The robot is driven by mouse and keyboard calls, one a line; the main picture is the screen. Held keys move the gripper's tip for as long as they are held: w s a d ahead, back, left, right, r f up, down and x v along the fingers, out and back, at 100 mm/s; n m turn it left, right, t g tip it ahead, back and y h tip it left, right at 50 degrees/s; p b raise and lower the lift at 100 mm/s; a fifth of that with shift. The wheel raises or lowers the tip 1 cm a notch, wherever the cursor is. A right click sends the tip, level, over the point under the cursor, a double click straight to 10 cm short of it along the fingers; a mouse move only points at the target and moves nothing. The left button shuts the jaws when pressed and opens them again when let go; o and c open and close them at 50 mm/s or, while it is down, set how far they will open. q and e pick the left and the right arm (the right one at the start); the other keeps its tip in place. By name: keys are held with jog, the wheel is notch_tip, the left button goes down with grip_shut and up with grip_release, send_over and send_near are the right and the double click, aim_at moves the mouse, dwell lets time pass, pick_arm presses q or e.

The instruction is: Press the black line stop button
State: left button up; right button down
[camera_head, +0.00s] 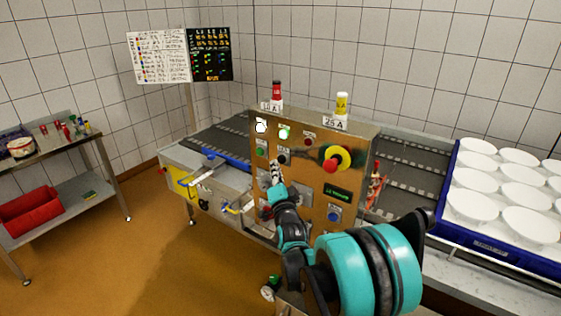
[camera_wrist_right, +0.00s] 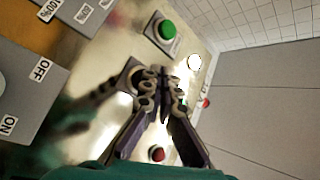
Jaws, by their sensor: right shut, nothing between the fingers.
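The metal control panel (camera_head: 300,180) stands in the middle of the head view. The black button (camera_head: 283,158) is on its upper left part, right of and below a green button (camera_head: 262,149). My right gripper (camera_head: 275,166) is shut and empty, its fingertips close in front of the panel just beside and below the black button. In the right wrist view the shut fingertips (camera_wrist_right: 157,72) lie over the panel face near the green button (camera_wrist_right: 164,30) and mostly hide what is behind them. I cannot tell whether they touch. My left gripper is not in view.
A red and yellow emergency stop (camera_head: 335,160) sits right of the black button. A lit white lamp (camera_head: 261,126) and a green lamp (camera_head: 285,132) are above. A blue tray (camera_head: 460,225) with white moulds is at the right. A side table (camera_head: 95,150) stands left.

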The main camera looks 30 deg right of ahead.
jog(key=shift+d, duration=0.15)
jog(key=shift+w+d, duration=0.15)
jog(key=shift+d, duration=0.15)
dwell(0.3)
jog(key=shift+w+d, duration=0.2)
jog(key=shift+d, duration=0.25)
dwell(0.6)
jog(key=shift+a, duration=0.15)
jog(key=shift+s+a, duration=0.4)
jog(key=shift+a, duration=0.3)
jog(key=shift+s+a, duration=0.3)
jog(key=shift+a, duration=0.5)
jog(key=shift+s+a, duration=0.35)
jog(key=shift+a, duration=0.4)
jog(key=shift+s+a, duration=0.3)
jog(key=shift+a, duration=0.5)
